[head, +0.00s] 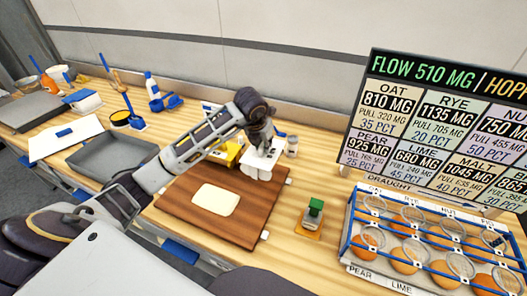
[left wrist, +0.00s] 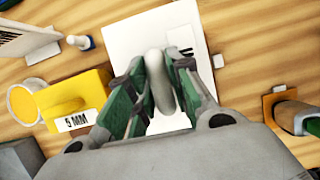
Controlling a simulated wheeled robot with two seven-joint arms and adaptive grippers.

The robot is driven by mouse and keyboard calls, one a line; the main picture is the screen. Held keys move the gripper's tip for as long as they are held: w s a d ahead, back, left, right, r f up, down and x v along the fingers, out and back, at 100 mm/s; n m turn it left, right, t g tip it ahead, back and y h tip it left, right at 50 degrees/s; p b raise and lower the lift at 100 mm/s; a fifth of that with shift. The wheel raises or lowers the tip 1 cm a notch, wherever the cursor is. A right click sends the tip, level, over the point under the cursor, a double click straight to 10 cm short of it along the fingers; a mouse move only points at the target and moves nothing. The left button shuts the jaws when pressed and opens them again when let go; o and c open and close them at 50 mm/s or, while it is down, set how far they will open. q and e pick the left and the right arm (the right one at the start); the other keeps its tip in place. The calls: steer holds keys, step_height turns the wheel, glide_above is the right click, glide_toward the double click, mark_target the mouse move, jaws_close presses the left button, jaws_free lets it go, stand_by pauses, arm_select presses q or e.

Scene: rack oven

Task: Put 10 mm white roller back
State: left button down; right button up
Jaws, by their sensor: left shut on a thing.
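My left gripper (head: 262,142) is over the white holder (head: 257,172) at the back edge of the brown board. In the left wrist view its green-padded fingers (left wrist: 155,95) are shut on the white roller (left wrist: 158,75), whose rounded end shows between them. The white holder (left wrist: 122,40) lies beneath, with a label mostly hidden by a finger. I cannot tell whether the roller touches the holder. The yellow holder (left wrist: 75,95), labelled 5 MM, is beside it on the left; it also shows in the head view (head: 232,149). My right gripper is not in view.
A pale dough slab (head: 215,200) lies on the brown board (head: 175,199). A green-topped tool (head: 314,210) stands to the right on an orange base. A small jar (head: 292,146) is right behind the holder. A blue rack (head: 352,232) and a sign board (head: 440,120) occupy the right.

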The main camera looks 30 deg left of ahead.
mark_target(263, 156)
arm_select(q)
steer(key=shift+f, duration=0.15)
steer(key=shift+f+p, duration=0.3)
steer(key=shift+f, duration=1.45)
steer(key=shift+s+f+b, duration=0.1)
steer(key=shift+f+b, duration=0.35)
steer(key=shift+f, duration=0.1)
steer(key=shift+s+d+f, duration=0.1)
steer(key=shift+f, duration=0.2)
steer(key=c, duration=1.3)
jaws_free()
steer(key=shift+f, duration=0.2)
steer(key=shift+r, duration=0.3)
steer(key=shift+r+p, duration=0.55)
steer(key=shift+r, duration=0.1)
steer(key=b+v, duration=0.1)
steer(key=v, duration=1.1)
steer(key=shift+r+b, duration=0.1)
steer(key=shift+b, duration=0.2)
